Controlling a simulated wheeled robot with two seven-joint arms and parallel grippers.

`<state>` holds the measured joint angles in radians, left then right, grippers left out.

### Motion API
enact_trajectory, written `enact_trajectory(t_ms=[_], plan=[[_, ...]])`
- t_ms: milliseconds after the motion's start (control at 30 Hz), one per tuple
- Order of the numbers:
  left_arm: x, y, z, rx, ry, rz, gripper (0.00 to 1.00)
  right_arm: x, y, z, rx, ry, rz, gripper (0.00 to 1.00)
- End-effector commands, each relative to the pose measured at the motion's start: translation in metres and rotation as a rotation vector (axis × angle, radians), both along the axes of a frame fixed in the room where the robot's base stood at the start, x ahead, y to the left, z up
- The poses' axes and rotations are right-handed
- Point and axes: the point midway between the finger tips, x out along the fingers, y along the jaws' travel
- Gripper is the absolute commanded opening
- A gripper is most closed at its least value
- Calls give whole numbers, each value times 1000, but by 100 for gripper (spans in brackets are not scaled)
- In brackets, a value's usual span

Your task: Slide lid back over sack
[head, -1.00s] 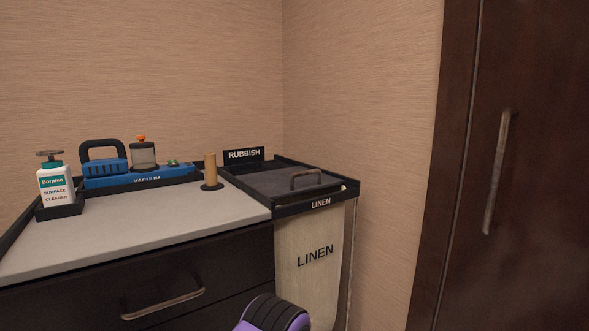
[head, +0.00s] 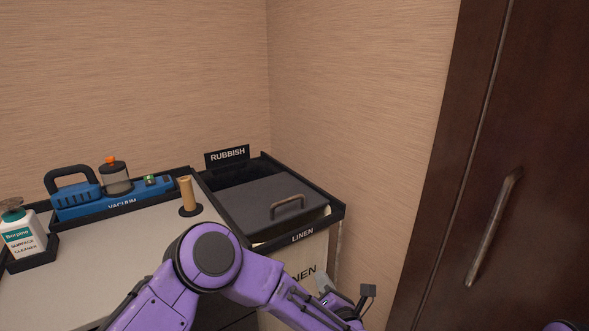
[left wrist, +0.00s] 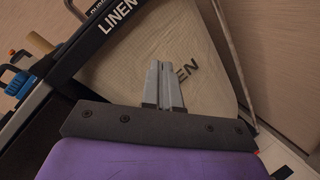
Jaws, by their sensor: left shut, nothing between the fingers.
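The lid (head: 262,204) is a flat dark grey panel with a bar handle (head: 287,204) on top, in the black frame at the cart's right end. It lies over most of the linen side, with a dark gap behind it. The cream sack (head: 296,258) marked LINEN hangs below the frame; a little of its pale rim shows by the lid's right front corner. In the left wrist view the sack (left wrist: 150,48) is ahead of my left gripper (left wrist: 163,68), whose fingers are together and empty. In the head view this gripper is low beside the sack, apart from the handle. My right gripper is out of view.
The RUBBISH sign (head: 227,156) stands at the frame's back. A wooden peg (head: 187,194), blue vacuum (head: 110,195) and cleaner bottle (head: 21,236) are on the counter to the left. A wall is close on the right, then a dark door (head: 520,120).

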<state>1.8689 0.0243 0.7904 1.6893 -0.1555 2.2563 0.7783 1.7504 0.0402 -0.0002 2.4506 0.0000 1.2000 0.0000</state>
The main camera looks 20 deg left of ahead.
Motion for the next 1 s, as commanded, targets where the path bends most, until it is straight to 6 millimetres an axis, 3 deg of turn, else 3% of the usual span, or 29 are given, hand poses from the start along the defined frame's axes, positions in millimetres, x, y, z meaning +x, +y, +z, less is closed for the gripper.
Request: enact_trajectory(t_ms=[33, 100, 200, 367, 800, 1000], plan=[[10, -4, 77, -183, -136, 117, 0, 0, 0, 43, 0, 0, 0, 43], [15, -5, 127, -405, -291, 258, 0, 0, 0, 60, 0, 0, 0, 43], [15, -6, 162, -598, -418, 389, 0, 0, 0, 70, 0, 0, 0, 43], [20, 2, 170, -680, -471, 450, 0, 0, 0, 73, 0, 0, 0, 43], [74, 73, 151, -671, -465, 447, 0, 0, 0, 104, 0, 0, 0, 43], [93, 96, 144, -671, -465, 446, 0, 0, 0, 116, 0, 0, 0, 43]])
